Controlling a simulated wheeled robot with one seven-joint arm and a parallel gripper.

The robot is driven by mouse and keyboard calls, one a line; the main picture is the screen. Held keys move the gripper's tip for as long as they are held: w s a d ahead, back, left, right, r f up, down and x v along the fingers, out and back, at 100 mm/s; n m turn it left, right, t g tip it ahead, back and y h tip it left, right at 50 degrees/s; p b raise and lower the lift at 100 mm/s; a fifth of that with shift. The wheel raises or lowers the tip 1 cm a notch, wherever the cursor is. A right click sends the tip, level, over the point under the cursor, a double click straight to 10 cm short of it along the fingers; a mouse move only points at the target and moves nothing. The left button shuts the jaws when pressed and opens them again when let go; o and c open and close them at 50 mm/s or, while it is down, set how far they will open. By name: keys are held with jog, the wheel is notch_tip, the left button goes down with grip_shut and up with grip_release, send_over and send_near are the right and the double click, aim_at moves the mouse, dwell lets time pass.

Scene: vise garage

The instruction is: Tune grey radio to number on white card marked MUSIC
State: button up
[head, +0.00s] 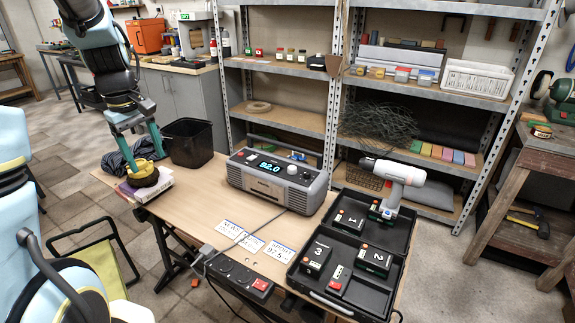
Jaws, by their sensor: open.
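The grey radio (277,183) stands upright at the back of the wooden table. Its lit display seems to read 92.0 or 82.0, and round knobs show on its front and top. Three white cards lie flat in front of it: a left card (230,229), a middle card (250,244) partly crossed by a cable, and a right card (281,254). Their small print is hard to read, so I cannot tell surely which is marked MUSIC. My gripper (138,157) is open, pointing down, left of the radio, over a yellow round object (143,178) on books.
An open black case (341,280) with numbered batteries and a white drill (391,180) fills the right side.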

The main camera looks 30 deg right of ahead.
jog(key=w+d+f+n, duration=0.2)
jog(key=w+d+n, duration=0.2)
jog(key=w+d, duration=0.45)
jog(key=n+b, duration=0.3)
jog(key=n, duration=0.3)
send_over(292, 168)
notch_tip(292, 168, down, 6)
jog(key=shift+g+y, duration=0.3)
jog(key=shift+g, duration=0.1)
notch_tip(292, 168, down, 10)
jog(key=p, duration=0.3)
jog(key=shift+w+d+f+p, duration=0.1)
jog(key=shift+f+p, duration=0.05)
jog(key=shift+p, duration=0.2)
grip_shut()
